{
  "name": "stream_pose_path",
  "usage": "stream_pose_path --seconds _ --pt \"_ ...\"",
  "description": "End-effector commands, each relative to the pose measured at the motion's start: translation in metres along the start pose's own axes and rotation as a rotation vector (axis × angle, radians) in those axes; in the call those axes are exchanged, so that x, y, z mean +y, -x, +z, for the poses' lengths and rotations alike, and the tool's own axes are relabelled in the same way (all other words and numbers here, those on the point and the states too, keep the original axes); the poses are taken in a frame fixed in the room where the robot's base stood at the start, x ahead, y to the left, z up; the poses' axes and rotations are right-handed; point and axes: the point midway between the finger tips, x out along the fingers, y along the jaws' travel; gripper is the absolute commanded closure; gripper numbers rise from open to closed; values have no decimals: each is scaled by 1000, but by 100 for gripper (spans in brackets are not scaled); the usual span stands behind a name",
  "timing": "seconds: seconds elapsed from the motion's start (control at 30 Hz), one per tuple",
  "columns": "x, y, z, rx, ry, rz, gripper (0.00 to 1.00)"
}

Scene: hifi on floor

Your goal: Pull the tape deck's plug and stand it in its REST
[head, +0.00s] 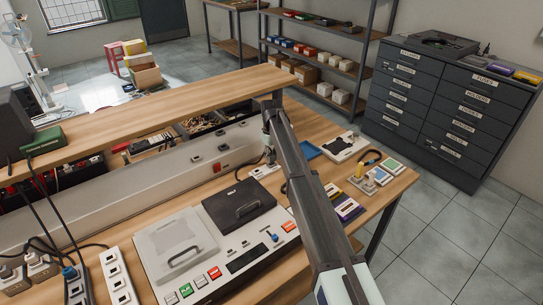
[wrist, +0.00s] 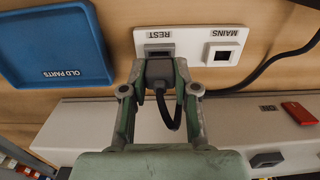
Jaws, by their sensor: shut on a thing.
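My gripper (wrist: 160,92) is shut on a dark plug (wrist: 160,72), with a black cable looping back from it between the fingers. The plug is at the lower edge of the dark REST opening (wrist: 159,51) in a white plate (wrist: 190,36); I cannot tell whether any of it is inside. The square MAINS opening (wrist: 222,53), beside REST on the same plate, is empty. In the head view my gripper (head: 269,157) points down over the plate (head: 258,174), behind the tape deck (head: 175,272). The plug is too small to make out there.
A blue OLD PARTS tray (wrist: 55,72) lies left of the plate in the wrist view. A black cable (wrist: 285,57) runs past on the right. A long pale strip with a red switch (wrist: 298,113) is close by. Power strips (head: 119,279) with several plugs stand at the front left.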

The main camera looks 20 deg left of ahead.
Motion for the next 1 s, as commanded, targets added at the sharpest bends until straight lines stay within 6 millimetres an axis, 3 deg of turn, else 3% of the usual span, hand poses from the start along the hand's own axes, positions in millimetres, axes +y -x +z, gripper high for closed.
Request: stream_pose_path --seconds 1.0 --pt "0 -7 0 0 0 0 100"
